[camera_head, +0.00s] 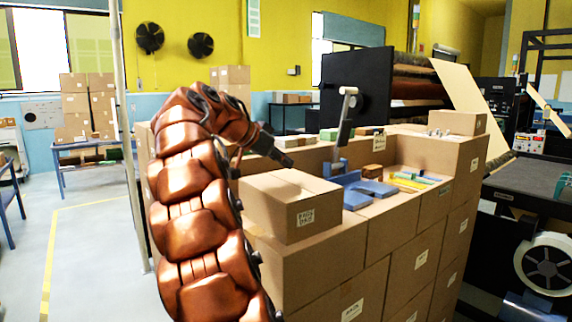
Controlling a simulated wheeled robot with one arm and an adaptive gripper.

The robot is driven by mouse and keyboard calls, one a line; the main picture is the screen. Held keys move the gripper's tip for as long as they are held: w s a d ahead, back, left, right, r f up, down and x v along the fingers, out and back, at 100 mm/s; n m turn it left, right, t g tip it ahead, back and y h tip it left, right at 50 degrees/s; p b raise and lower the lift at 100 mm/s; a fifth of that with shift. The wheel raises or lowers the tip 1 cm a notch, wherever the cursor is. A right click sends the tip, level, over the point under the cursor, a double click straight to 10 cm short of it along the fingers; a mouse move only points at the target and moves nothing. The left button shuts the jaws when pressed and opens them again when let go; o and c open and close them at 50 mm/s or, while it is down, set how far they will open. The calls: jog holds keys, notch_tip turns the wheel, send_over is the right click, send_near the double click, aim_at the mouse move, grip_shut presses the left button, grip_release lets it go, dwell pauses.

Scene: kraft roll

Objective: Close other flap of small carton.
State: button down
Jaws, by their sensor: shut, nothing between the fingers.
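The small carton (270,217) is a brown cardboard box with a white label on its front right face. It stands on a stack of larger cartons, right of my copper-coloured arm. Its top shows a pale flap surface, and a darker strip lies along the far right side. At this size I cannot tell exactly how each flap lies. My gripper (288,162) is shut and empty, at the far edge of the carton's top. I cannot tell whether it touches the carton. My arm hides part of the carton's left side.
Stacked cartons (388,225) form the work surface. Blue parts (362,190) and a grey upright tool (345,118) stand right of the small carton. Yellow and green pieces (412,180) lie farther right. A black machine (357,85) stands behind. Open floor (95,240) is at left.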

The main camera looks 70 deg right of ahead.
aim_at(278, 185)
notch_tip(278, 185, up, 2)
jog(key=shift+r+p, duration=0.15)
jog(key=shift+p, duration=0.35)
jog(key=shift+b+v, duration=0.45)
jog(key=shift+v, duration=0.6)
jog(key=r+p+v, duration=0.1)
jog(key=p+v, duration=0.1)
jog(key=v, duration=0.5)
jog(key=shift+p, duration=0.35)
jog(key=shift+d, duration=0.1)
